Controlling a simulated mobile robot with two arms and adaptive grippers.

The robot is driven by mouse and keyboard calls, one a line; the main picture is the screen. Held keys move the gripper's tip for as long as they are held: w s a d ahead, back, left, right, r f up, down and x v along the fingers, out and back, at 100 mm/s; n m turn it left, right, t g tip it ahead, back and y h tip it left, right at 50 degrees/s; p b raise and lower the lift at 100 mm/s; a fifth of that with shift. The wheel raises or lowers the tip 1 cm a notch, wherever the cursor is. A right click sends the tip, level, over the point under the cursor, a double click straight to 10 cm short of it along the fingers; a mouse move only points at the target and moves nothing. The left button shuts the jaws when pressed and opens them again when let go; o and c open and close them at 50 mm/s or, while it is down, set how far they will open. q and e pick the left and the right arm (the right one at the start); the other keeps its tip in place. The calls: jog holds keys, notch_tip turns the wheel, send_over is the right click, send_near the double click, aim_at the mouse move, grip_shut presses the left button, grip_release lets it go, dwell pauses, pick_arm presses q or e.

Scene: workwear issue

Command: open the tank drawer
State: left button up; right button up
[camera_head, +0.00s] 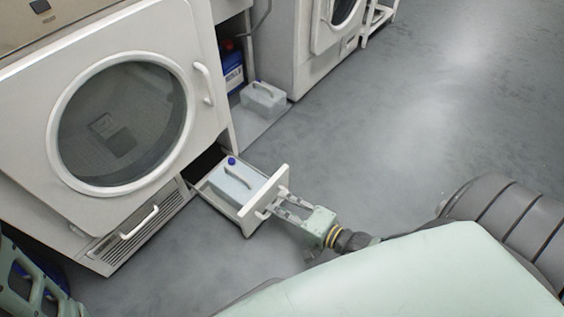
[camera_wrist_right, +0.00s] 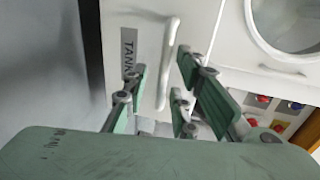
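The tank drawer (camera_head: 249,217) stands pulled out from the lower right of the front-left dryer. A pale tank (camera_head: 229,184) with a blue cap lies inside it. In the right wrist view, the drawer front (camera_wrist_right: 140,25) carries a TANK label and a white bar handle (camera_wrist_right: 168,60). My right gripper (camera_head: 279,201) is at the drawer front. Its fingers (camera_wrist_right: 163,73) are apart, one on each side of the handle, with gaps showing. Green parts of my left gripper (camera_head: 40,287) show at the lower left edge of the head view; its fingertips cannot be made out.
The dryer (camera_head: 205,120) has a round door and a lower grille panel (camera_head: 135,232) with its own handle. A second machine (camera_head: 290,45) stands beyond. The grey floor to the right is clear.

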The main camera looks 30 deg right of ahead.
jog(key=shift+w, duration=0.1)
jog(key=shift+r, duration=0.1)
jog(key=v, duration=1.2)
dwell(0.4)
